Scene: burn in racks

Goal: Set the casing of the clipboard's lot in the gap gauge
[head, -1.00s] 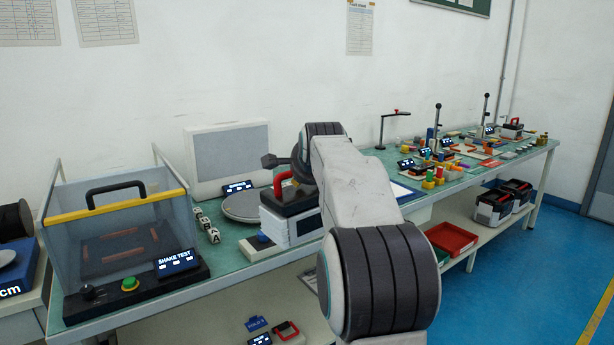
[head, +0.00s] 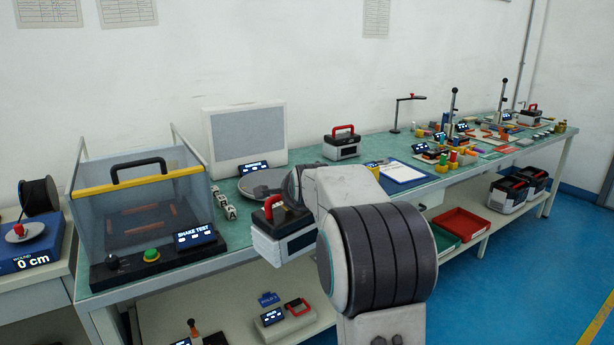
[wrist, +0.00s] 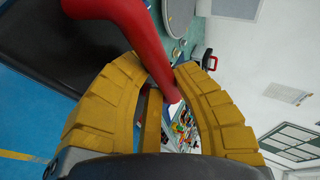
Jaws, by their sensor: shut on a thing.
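A casing (head: 284,248) with a white body, dark top and red handle hangs at the table's front edge in the head view, partly behind my arm. My gripper (wrist: 157,68) is shut on its red handle (wrist: 125,30), between yellow fingers in the wrist view. In the head view my arm mostly hides the gripper. A second red-handled casing (head: 343,152) stands at the back of the table. The clipboard (head: 403,171) lies right of it; its writing is too small to read. I cannot make out which item is the gap gauge.
Small parts and posts crowd the right end.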

